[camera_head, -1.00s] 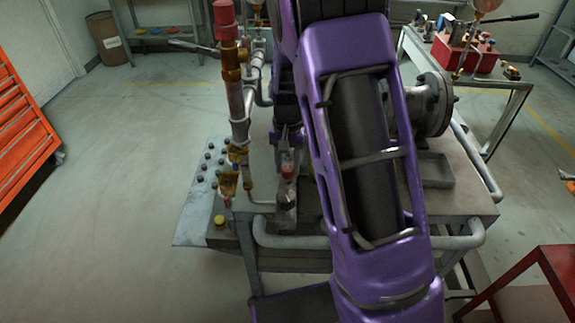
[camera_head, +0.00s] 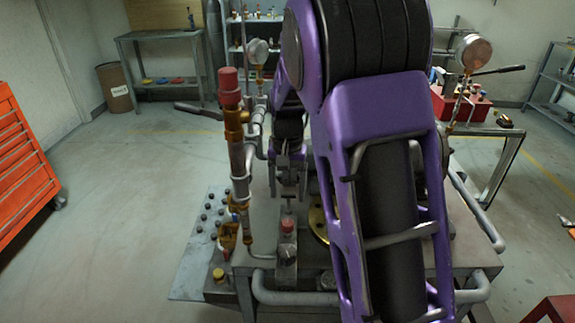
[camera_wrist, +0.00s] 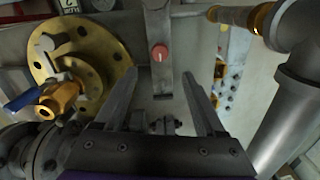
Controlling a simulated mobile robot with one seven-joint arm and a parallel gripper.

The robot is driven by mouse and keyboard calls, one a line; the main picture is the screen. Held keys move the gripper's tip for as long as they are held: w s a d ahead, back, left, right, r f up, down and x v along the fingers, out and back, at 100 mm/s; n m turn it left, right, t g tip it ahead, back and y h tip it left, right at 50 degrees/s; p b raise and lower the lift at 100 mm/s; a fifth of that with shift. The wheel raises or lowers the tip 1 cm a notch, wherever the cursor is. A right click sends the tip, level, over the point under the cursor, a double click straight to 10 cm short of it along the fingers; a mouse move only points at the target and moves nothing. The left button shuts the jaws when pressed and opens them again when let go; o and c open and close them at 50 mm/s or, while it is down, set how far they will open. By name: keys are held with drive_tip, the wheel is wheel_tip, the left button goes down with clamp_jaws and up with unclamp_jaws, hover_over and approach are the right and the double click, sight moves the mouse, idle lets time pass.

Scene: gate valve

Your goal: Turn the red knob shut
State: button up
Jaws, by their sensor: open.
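The red knob (camera_head: 288,226) sits on top of a small grey block (camera_head: 286,262) near the front of the metal table. In the wrist view the round red knob (camera_wrist: 160,53) shows on its grey bar, with a pale mark across it. My gripper (camera_head: 289,197) is above and behind the knob in the head view. In the wrist view my gripper (camera_wrist: 160,75) is open, its two fingers apart and nothing between them. The knob lies just beyond the fingertips, roughly centred between them. No contact shows.
A vertical pipe with a red top (camera_head: 230,88) stands close left of my arm. A brass flange (camera_wrist: 80,72) with a blue-handled valve is beside the knob. A grey pipe (camera_wrist: 285,120) is at right in the wrist view. My purple arm hides much of the table.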

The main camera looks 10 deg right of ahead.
wheel_tip(320, 180, up, 7)
drive_tip(key=shift+p, duration=0.3)
